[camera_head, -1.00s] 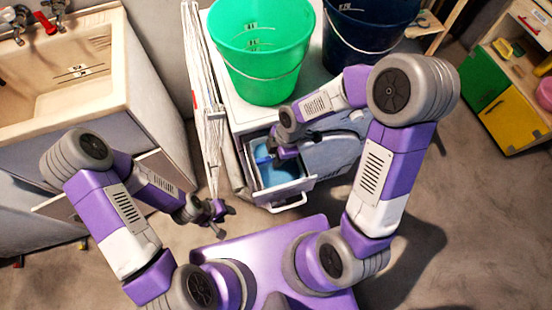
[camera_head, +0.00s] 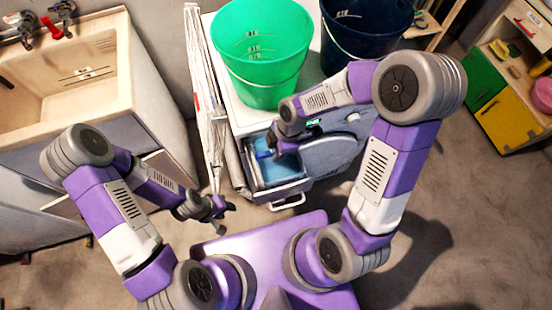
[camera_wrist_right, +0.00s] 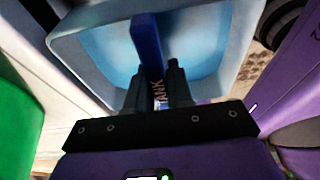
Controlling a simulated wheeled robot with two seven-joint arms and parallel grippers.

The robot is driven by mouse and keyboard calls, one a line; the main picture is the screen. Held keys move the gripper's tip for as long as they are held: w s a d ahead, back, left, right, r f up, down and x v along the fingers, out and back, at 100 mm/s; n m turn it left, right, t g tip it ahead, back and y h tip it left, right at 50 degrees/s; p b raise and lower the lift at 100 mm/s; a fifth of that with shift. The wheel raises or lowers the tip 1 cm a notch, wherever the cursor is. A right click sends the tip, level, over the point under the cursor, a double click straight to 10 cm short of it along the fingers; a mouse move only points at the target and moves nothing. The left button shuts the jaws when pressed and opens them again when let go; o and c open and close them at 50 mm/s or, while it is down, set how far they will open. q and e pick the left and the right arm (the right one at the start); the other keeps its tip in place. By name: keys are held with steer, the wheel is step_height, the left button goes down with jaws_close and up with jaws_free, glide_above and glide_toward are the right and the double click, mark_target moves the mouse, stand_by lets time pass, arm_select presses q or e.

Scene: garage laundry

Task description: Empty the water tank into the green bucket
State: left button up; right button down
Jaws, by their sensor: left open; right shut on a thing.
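The water tank (camera_head: 287,165) is a pale open box with a light blue inside, at the open drawer (camera_head: 283,196) in the front of the machine. Its blue handle (camera_wrist_right: 147,48) bears the word TANK in the right wrist view. My right gripper (camera_head: 272,152) is shut on that handle; the wrist view shows its fingers (camera_wrist_right: 160,85) around it. The tank looks roughly level; how far it is clear of the drawer is hard to tell. The green bucket (camera_head: 262,60) stands upright on the machine. My left gripper (camera_head: 220,205) is open and empty, left of the drawer.
A dark blue bucket (camera_head: 362,40) stands right of the green one on the machine (camera_head: 340,150). A folded white rack (camera_head: 207,110) stands close at the machine's left side. A sink (camera_head: 75,90) is at the left, shelves (camera_head: 510,105) at the far right.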

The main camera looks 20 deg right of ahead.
steer(key=shift+a+r+p+v, duration=0.1)
steer(key=shift+a+p+v, duration=0.2)
steer(key=shift+p+v, duration=0.85)
steer(key=shift+a+r+p+v, duration=0.1)
steer(key=shift+a+p+v, duration=0.2)
steer(key=shift+p+v, duration=0.8)
steer(key=shift+a+r+p+v, duration=0.1)
steer(key=shift+a+p+v, duration=0.2)
steer(key=shift+p+v, duration=0.85)
steer(key=shift+d+r+b, duration=0.1)
steer(key=shift+r+b, duration=0.15)
steer(key=shift+b, duration=0.15)
